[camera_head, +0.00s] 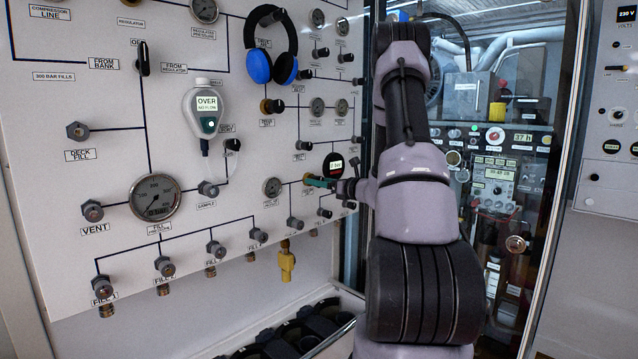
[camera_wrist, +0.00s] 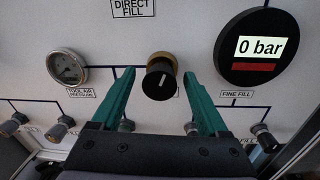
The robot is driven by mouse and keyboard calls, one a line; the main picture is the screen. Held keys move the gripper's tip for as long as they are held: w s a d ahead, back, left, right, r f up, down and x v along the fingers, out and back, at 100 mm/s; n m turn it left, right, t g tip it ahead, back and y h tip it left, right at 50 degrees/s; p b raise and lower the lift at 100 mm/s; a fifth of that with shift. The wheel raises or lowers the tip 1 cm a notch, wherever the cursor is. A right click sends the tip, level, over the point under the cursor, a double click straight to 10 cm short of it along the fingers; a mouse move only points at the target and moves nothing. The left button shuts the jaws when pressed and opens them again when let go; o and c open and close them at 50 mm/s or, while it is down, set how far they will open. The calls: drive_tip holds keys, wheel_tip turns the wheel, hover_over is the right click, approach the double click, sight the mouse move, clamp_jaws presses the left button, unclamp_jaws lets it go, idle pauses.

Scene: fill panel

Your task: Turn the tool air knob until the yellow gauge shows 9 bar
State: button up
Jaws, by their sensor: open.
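A black knob (camera_wrist: 159,81) with a white pointer line and a brass collar sits on the white panel, under a "DIRECT FILL" label. The pointer is close to upright. My gripper (camera_wrist: 159,74) is open, with one green finger on each side of the knob and a gap on both sides. In the head view my gripper (camera_head: 318,182) is at the panel beside this knob (camera_head: 308,178). A round black digital gauge (camera_wrist: 236,69) reads "0 bar" above a red strip; it also shows in the head view (camera_head: 333,156). No gauge looks clearly yellow.
A small dial (camera_wrist: 68,66) labelled "TOOL AIR PRESSURE" is left of the knob. Several grey valve knobs line the panel below, one (camera_wrist: 263,137) at right. Blue headphones (camera_head: 271,60) and a handheld meter (camera_head: 203,112) hang on the panel. A glass-fronted cabinet (camera_head: 515,245) stands right.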

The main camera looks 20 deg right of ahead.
drive_tip(key=shift+w, duration=0.15)
drive_tip(key=shift+c, duration=0.4)
clamp_jaws()
